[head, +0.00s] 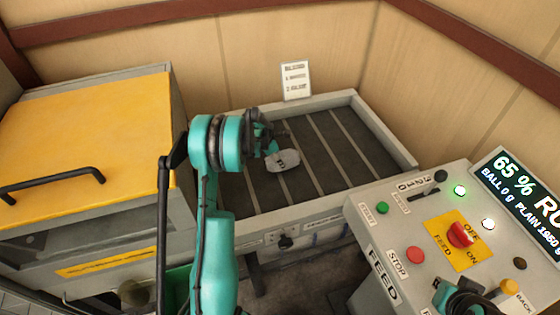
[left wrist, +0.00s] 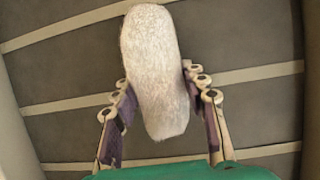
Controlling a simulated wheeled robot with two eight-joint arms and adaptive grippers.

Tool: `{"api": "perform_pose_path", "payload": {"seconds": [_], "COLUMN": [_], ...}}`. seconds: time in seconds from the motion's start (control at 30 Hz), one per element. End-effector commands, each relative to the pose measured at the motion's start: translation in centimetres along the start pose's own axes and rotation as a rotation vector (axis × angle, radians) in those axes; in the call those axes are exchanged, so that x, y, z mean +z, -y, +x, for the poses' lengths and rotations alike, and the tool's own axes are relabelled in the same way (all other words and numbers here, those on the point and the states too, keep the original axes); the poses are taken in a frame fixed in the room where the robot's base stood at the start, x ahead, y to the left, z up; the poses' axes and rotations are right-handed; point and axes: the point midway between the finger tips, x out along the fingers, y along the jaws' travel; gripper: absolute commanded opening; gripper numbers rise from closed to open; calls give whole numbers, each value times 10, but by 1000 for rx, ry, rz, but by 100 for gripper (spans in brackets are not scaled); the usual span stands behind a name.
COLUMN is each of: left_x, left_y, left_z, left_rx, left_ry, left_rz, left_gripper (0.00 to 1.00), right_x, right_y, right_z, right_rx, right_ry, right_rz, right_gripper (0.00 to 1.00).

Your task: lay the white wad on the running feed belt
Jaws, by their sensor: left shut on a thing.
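The white wad (head: 283,160) shows in the head view over the dark feed belt (head: 345,150) with its pale cross strips. My left gripper (head: 268,143) is shut on the wad. In the left wrist view the wad (left wrist: 152,65) is an oblong fluffy piece between the two fingers (left wrist: 160,105), with the belt (left wrist: 60,75) behind it. I cannot tell whether the wad touches the belt. My right gripper (head: 462,296) is at the bottom right over the control panel, cut off by the frame edge; its jaws are unclear.
A grey rim (head: 385,133) edges the belt. The control panel (head: 405,225) has a red feed switch (head: 461,234), a stop button (head: 414,254) and lit lamps. A yellow-lidded box (head: 90,120) stands at left. A small sign (head: 296,81) stands behind the belt.

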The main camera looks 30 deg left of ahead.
Motion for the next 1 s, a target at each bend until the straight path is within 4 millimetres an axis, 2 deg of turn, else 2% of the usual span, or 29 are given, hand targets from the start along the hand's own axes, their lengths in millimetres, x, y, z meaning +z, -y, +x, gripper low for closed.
{"api": "perform_pose_path", "payload": {"seconds": [0.67, 0.7, 0.77, 1.0], "left_x": [-4, -4, -4, -4], "left_y": [1, 0, 0, 0], "left_z": [10, 10, 10, 10], "left_rx": [0, 0, 0, 0], "left_ry": [1, 0, 0, 0], "left_rz": [0, 0, 0, 0], "left_gripper": [10, 48, 64, 64], "right_x": [6, 6, 6, 6], "right_y": [0, 0, 0, 0], "right_z": [9, 9, 8, 8], "right_rx": [0, 0, 0, 0], "right_ry": [0, 0, 0, 0], "right_rz": [0, 0, 0, 0], "right_gripper": [0, 0, 0, 0]}}
